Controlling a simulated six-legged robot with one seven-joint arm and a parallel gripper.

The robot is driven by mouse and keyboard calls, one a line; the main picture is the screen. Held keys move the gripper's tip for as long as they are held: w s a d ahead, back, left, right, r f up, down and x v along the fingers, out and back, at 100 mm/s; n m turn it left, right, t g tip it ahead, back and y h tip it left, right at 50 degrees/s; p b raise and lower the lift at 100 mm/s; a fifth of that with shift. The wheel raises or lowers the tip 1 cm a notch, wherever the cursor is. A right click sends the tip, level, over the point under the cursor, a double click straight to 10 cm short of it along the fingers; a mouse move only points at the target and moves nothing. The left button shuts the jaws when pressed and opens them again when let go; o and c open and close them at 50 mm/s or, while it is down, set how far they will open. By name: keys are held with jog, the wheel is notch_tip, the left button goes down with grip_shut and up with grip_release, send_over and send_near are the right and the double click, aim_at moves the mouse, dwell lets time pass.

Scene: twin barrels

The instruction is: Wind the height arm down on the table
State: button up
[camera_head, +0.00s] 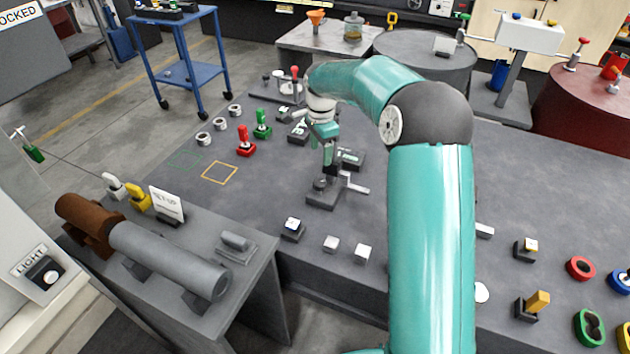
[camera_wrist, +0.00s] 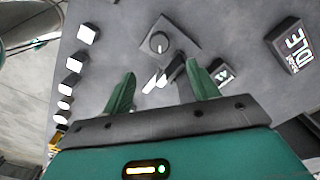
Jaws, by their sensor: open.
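A dark device on a square base (camera_head: 325,195) stands near the middle of the grey table, with a pale crank-like arm (camera_head: 355,184) reaching out to its right. I take this to be the height arm. In the wrist view its base (camera_wrist: 184,30) carries a round dial (camera_wrist: 159,42), and a pale bar (camera_wrist: 155,80) and a dark piece lie between my fingertips in the picture. My gripper (camera_head: 328,160) points down just above this device. Its two green fingers (camera_wrist: 160,82) are spread apart, with no visible contact. The arm's exact height is hard to tell.
A box reading IDLE (camera_wrist: 292,45) stands near the device. Red (camera_head: 245,142) and green (camera_head: 262,124) handles stand to the left. Small white-topped blocks (camera_head: 331,243) line the front edge. A yellow outlined square (camera_head: 219,173) on the table is empty.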

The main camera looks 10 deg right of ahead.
aim_at(320, 182)
notch_tip(320, 182, down, 12)
jog(key=shift+a, duration=0.1)
dwell(0.4)
jog(key=c, duration=1)
